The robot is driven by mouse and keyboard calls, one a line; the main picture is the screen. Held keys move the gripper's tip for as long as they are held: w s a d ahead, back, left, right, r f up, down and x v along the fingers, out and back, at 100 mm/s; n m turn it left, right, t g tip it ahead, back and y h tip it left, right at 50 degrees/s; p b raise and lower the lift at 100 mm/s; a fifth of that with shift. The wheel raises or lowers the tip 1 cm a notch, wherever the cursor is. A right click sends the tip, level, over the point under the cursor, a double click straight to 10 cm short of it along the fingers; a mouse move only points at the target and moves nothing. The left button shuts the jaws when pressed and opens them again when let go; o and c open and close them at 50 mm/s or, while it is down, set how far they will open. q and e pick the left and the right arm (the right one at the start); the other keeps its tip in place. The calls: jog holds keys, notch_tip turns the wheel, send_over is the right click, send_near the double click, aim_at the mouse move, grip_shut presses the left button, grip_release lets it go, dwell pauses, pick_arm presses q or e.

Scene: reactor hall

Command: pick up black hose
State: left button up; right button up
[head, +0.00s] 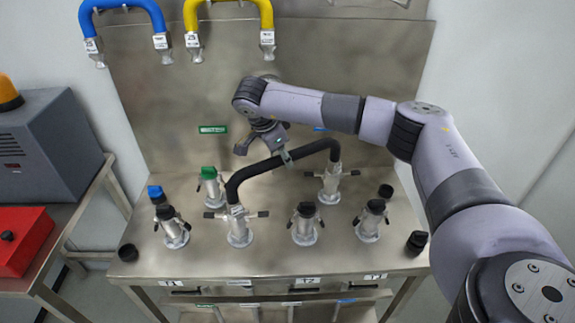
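The black hose (309,151) arches between two metal couplings on the steel bench. One end sits in the front coupling (238,228), the other in the rear coupling (331,186). My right gripper (264,153) comes in from the right and is above and behind the middle of the hose. Its fingers are spread apart and look empty. One fingertip overlaps the hose in the picture; whether it touches cannot be told. My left gripper is not in view.
Other capped couplings (304,226) stand on the bench (200,272), one with a green cap (208,172). A blue hose (121,4) and a yellow hose (229,3) hang on the back panel. A red box (22,243) and a grey case (52,140) stand at left.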

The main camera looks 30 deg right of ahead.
jog(key=shift+p+x, duration=0.5)
jog(key=shift+x, duration=1.25)
jog(key=shift+d+r, duration=0.1)
jog(key=shift+r, duration=0.05)
grip_shut()
